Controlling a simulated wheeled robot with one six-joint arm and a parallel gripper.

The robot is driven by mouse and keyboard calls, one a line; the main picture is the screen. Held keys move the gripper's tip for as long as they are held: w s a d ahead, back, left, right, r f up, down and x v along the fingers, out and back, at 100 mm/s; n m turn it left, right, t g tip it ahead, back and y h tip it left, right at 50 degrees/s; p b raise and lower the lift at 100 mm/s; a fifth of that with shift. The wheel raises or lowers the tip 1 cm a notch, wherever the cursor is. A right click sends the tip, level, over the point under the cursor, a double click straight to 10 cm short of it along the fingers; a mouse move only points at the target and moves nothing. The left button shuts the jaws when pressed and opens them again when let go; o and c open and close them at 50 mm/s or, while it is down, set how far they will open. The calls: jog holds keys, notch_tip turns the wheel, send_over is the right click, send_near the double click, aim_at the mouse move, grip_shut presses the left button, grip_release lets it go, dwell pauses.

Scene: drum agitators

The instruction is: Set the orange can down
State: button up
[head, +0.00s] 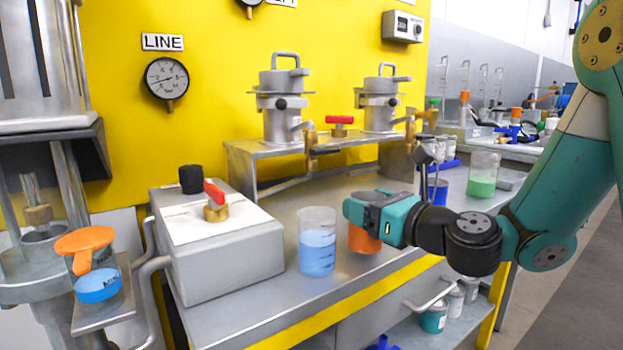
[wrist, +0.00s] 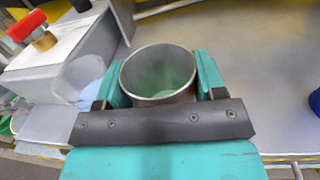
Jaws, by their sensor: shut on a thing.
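The orange can (head: 364,240) is in my gripper (head: 366,214) above or on the grey metal bench, near its front edge, in the head view. The gripper hides its upper part. In the wrist view the can (wrist: 159,72) shows its open round mouth, with a greenish inside, between the two teal fingers of my gripper (wrist: 160,88). The fingers are shut on its sides and the can looks upright. I cannot tell whether its base touches the bench top (head: 345,284).
A clear beaker of blue liquid (head: 317,243) stands just left of the can. A grey box with a red-handled valve (head: 215,205) is further left. A beaker of green liquid (head: 483,175) and a blue container (head: 438,192) stand to the right. Bare bench lies behind the can.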

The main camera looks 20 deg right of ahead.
jog(key=p+x, duration=0.7)
jog(key=x, duration=0.5)
jog(key=shift+d+r, duration=0.1)
jog(key=p+x, duration=0.3)
jog(key=shift+w+r, duration=0.1)
jog(key=shift+w, duration=0.1)
jog(key=shift+f+b, duration=0.65)
jog(key=shift+b, duration=0.05)
jog(key=shift+f+b, duration=0.3)
jog(key=shift+b, duration=0.2)
jog(key=shift+f, duration=0.1)
jog(key=o, duration=1)
